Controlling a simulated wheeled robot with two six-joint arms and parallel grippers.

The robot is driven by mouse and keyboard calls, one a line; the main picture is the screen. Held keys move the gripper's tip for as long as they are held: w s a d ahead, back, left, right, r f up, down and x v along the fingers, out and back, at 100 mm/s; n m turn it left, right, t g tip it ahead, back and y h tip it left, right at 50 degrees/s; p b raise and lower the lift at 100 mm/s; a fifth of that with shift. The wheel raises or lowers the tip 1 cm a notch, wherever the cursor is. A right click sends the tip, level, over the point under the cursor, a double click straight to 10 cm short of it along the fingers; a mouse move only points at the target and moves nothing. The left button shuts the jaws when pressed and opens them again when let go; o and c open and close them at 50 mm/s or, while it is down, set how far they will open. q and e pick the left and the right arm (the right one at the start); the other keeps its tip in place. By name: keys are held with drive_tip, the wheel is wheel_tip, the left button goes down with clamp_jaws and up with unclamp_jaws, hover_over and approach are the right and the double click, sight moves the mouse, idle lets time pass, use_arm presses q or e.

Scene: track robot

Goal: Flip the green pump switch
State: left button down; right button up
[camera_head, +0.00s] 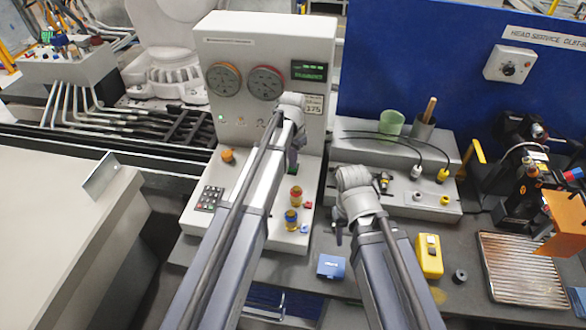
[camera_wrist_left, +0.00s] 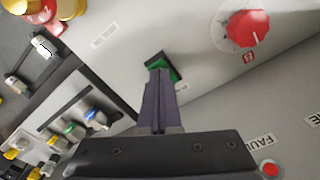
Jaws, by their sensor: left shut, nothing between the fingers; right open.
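The control console (camera_head: 262,80) is a light upright panel with a sloping lower desk. The green pump switch (camera_wrist_left: 178,72) is a small green rocker in a dark frame on the panel, seen in the left wrist view and partly covered by my fingers. My left gripper (camera_wrist_left: 157,68) is shut and empty, its fingertips at the switch; whether they touch it I cannot tell. In the head view my left gripper (camera_head: 294,158) is low in front of the console. My right gripper (camera_head: 340,230) hangs right of the console, open and mostly hidden by its wrist.
A red knob (camera_wrist_left: 247,28) is near the switch. Red and yellow buttons (camera_head: 291,216) and a keypad (camera_head: 209,198) are on the desk. A grey box with cables (camera_head: 405,200), a yellow device (camera_head: 429,255) and a blue box (camera_head: 331,266) are to the right.

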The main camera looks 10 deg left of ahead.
use_arm(q)
drive_tip(key=shift+f+b, duration=0.45)
drive_tip(key=shift+f, duration=0.1)
drive_tip(key=shift+r, duration=0.15)
wheel_tip(320, 180, up, 7)
drive_tip(key=p, duration=0.7)
idle(0.4)
